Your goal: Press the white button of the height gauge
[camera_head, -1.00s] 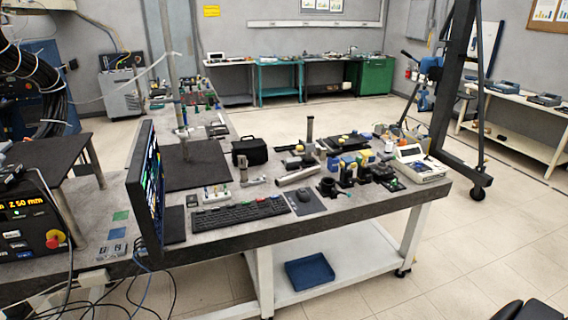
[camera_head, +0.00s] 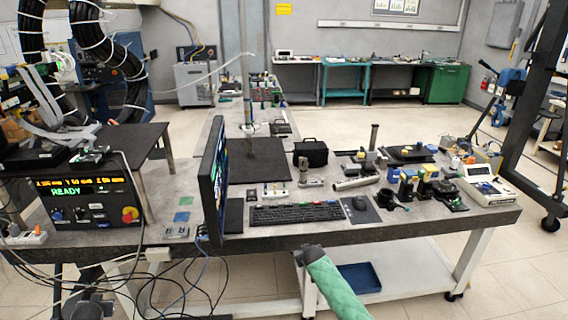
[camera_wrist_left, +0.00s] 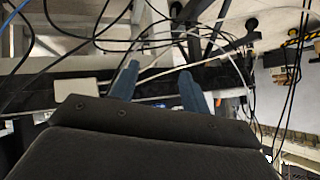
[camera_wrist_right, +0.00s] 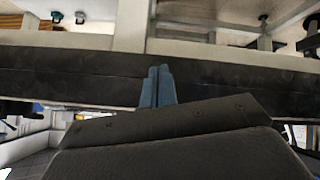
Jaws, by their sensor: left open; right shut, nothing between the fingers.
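A tall thin metal column (camera_head: 243,70) rises from a small base at the back of a dark flat plate (camera_head: 262,165) on the workbench in the head view. It may be the height gauge, but I cannot be sure. No white button can be made out. My left gripper (camera_wrist_left: 157,85) is open and empty in the left wrist view, with its blue fingers apart over cables. My right gripper (camera_wrist_right: 158,87) is shut and empty in the right wrist view, in front of a dark table edge. Neither gripper's fingers can be made out in the head view.
A monitor (camera_head: 214,180) and a keyboard (camera_head: 297,213) stand near the workbench's front edge. A black control box (camera_head: 92,197) reading READY stands at the left. Several tools crowd the right half. Loose cables (camera_head: 165,285) hang at the lower left. A blue tray (camera_head: 360,277) lies on the lower shelf.

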